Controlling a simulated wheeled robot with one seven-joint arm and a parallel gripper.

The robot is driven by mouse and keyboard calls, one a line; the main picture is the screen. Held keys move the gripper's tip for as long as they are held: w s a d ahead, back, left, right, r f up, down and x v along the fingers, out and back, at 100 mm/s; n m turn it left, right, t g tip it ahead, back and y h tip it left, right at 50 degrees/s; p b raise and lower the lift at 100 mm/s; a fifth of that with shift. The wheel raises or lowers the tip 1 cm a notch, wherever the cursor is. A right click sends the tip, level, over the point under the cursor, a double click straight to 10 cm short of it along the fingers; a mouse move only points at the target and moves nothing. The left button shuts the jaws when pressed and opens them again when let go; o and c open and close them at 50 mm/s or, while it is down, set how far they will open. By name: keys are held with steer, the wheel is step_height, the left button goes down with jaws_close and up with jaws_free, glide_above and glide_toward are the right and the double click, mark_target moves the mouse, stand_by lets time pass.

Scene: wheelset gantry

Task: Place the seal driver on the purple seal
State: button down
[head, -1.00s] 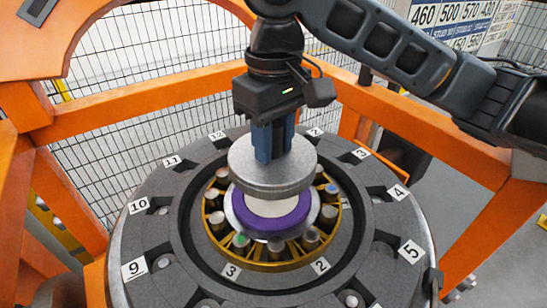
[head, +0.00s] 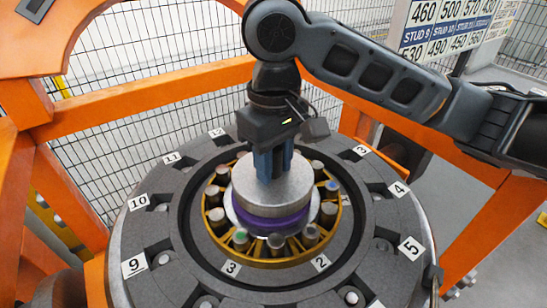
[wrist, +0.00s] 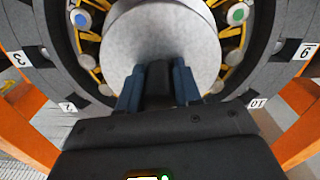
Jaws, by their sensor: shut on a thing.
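Only the front rim of the purple seal shows below the disc. My gripper (head: 272,163) points down and its blue fingers are shut on the seal driver. In the wrist view the seal driver (wrist: 165,40) fills the middle between the fingers (wrist: 158,90) and hides the seal.
A yellow cage with several rollers (head: 241,238) rings the seal. A grey wheel with numbered labels (head: 163,263) surrounds it. Orange frame beams (head: 130,103) stand behind and at the sides. A sign board (head: 440,30) and mesh fence are at the back.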

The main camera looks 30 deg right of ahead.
steer(key=c, duration=0.8)
jaws_free()
step_height(320, 180, up, 13)
steer(key=shift+r, duration=0.1)
